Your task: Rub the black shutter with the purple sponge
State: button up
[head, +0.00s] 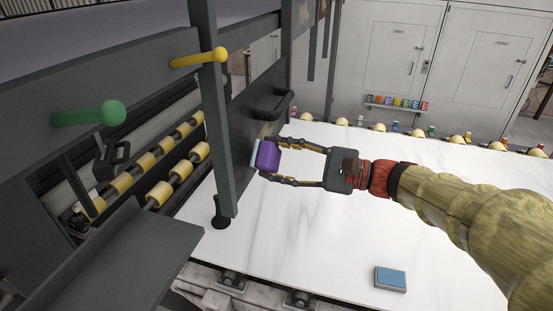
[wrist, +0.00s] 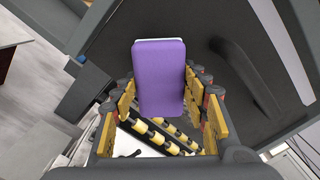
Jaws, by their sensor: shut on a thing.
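The purple sponge (head: 267,156) has a pale layer on its left side, facing the black shutter (head: 244,122). My gripper (head: 274,159) is shut on the sponge, one finger on each side. In the wrist view the sponge (wrist: 160,78) stands upright between the fingertips (wrist: 163,90), its purple face toward me. The shutter (wrist: 217,62) is a dark upright panel with a bar handle (head: 274,108). The sponge is at its lower part, below the handle. I cannot tell whether the sponge touches the panel.
A white slab (head: 330,220) lies under my arm, with a blue-topped block (head: 390,278) near its front edge. A dark post (head: 211,120) and yellow (head: 205,58) and green (head: 95,114) knobs stand left. Yellow rollers (head: 160,192) lie behind the post.

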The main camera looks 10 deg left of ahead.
aim_at(280, 151)
jog(key=shift+w+a, duration=0.1)
jog(key=shift+a, duration=0.75)
jog(key=shift+w, duration=0.1)
jog(key=shift+w+d, duration=0.15)
jog(key=shift+w, duration=0.6)
jog(key=shift+w+d, duration=0.1)
jog(key=shift+w, duration=0.6)
jog(key=shift+w+d+r, duration=0.1)
jog(key=shift+w+d, duration=0.05)
jog(key=shift+w, duration=3.4)
jog(key=w, duration=0.2)
jog(key=w+p, duration=0.1)
jog(key=w, duration=0.2)
jog(key=shift+w+d, duration=0.2)
jog(key=shift+w, duration=0.15)
jog(key=shift+s+a+b, duration=0.2)
jog(key=shift+s+b, duration=1.15)
jog(key=shift+s, duration=1.3)
jog(key=shift+s+a+b, duration=0.2)
jog(key=shift+s+b, duration=1.15)
jog(key=shift+s, duration=1.35)
jog(key=shift+s+a+b, duration=0.2)
jog(key=shift+s+b, duration=1.15)
jog(key=shift+s, duration=1.3)
